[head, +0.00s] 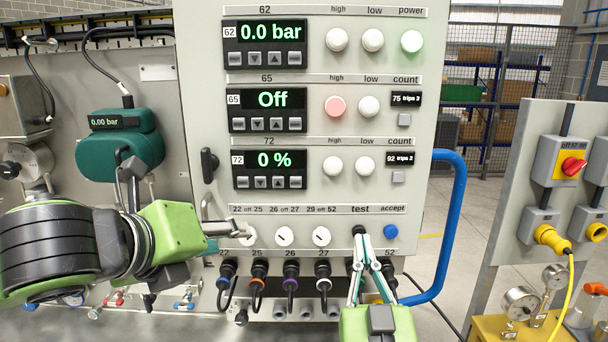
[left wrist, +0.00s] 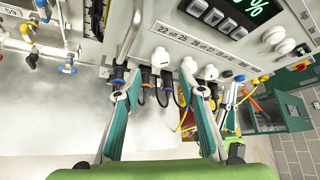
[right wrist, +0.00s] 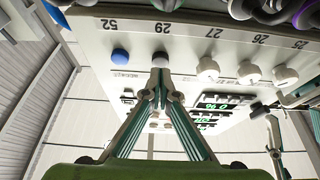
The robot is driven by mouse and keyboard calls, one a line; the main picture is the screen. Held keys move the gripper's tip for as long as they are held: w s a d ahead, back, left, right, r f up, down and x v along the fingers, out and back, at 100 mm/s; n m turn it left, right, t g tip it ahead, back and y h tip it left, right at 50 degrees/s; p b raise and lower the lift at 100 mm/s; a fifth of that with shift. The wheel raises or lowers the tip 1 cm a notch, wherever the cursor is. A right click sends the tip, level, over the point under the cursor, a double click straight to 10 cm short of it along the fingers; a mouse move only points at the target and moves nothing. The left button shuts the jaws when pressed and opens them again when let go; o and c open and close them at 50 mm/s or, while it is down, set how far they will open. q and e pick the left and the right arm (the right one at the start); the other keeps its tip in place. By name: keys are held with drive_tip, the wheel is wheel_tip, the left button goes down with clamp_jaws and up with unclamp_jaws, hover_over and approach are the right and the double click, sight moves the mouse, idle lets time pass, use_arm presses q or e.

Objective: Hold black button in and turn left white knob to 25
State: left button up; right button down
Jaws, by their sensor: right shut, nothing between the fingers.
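The left white knob (head: 247,239) is under the "22 off 25" label, partly covered by my left gripper in the head view; its pointer cannot be read. In the left wrist view this knob (left wrist: 160,56) lies ahead, between the spread fingers. My left gripper (left wrist: 158,77) is open, its fingertips close to the panel; contact cannot be told. The black button (head: 358,230) is under "test". My right gripper (head: 362,237) is shut and empty, its fingertips at the button and seeming to touch it. How far the button is pressed cannot be told.
Two more white knobs (head: 284,237) (head: 321,236) stand right of the left one. A blue button (head: 391,231) is right of the black one. Plugs with cables (head: 291,270) hang below. A panel handle (head: 209,165) is at the left. The displays read 0.0 bar, Off, 0 %.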

drive_tip(key=shift+s, duration=2.15)
drive_tip(key=shift+r, duration=0.15)
